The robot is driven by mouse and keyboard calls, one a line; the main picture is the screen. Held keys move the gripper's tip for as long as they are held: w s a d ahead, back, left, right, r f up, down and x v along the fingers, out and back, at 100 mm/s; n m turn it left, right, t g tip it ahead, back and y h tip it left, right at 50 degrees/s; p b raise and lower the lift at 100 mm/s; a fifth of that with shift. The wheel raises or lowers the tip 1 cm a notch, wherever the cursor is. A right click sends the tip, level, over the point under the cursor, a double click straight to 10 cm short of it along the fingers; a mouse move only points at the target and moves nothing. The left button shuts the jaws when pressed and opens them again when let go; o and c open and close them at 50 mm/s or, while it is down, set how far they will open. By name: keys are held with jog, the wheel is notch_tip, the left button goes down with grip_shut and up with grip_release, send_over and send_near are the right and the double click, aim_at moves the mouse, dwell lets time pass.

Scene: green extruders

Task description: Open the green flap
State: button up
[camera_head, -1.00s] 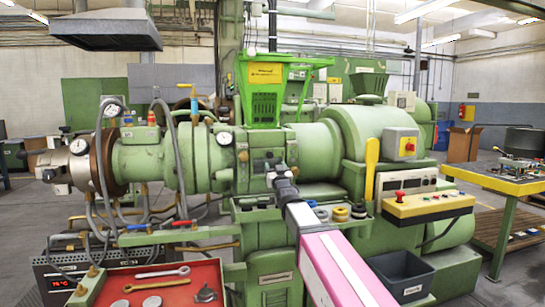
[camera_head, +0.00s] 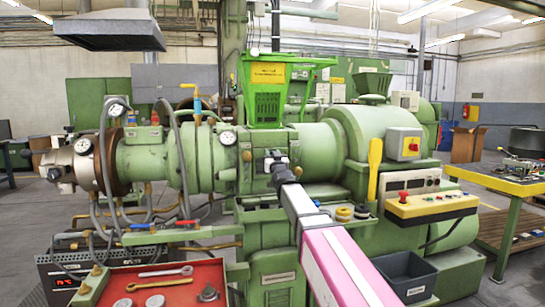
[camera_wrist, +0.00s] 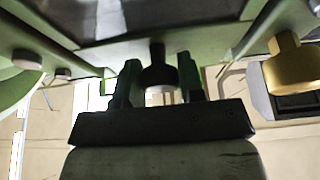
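The bright green hopper (camera_head: 266,104) stands on top of the extruder barrel in the head view, with a yellow label on its front. I cannot tell for sure which part is the green flap; a small dark fitting sits on the barrel below the hopper. My gripper (camera_head: 275,165) is at that fitting, its fingers small and partly hidden in the head view. I cannot tell whether the fingers touch the knob.
A brass-coloured fitting (camera_wrist: 288,70) is close on the right in the wrist view. A yellow control box (camera_head: 430,203) and a grey bin (camera_head: 406,276) are right of my arm. A red tray with wrenches (camera_head: 150,283) is at the lower left.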

grip_shut()
jog(key=shift+s+f, duration=0.1)
jog(key=shift+s, duration=0.05)
jog(key=s+d+f+t, duration=0.1)
jog(key=s+d+f, duration=0.1)
jog(key=s+f, duration=0.4)
jog(key=shift+s, duration=0.2)
dwell(0.3)
jog(key=shift+f, duration=0.15)
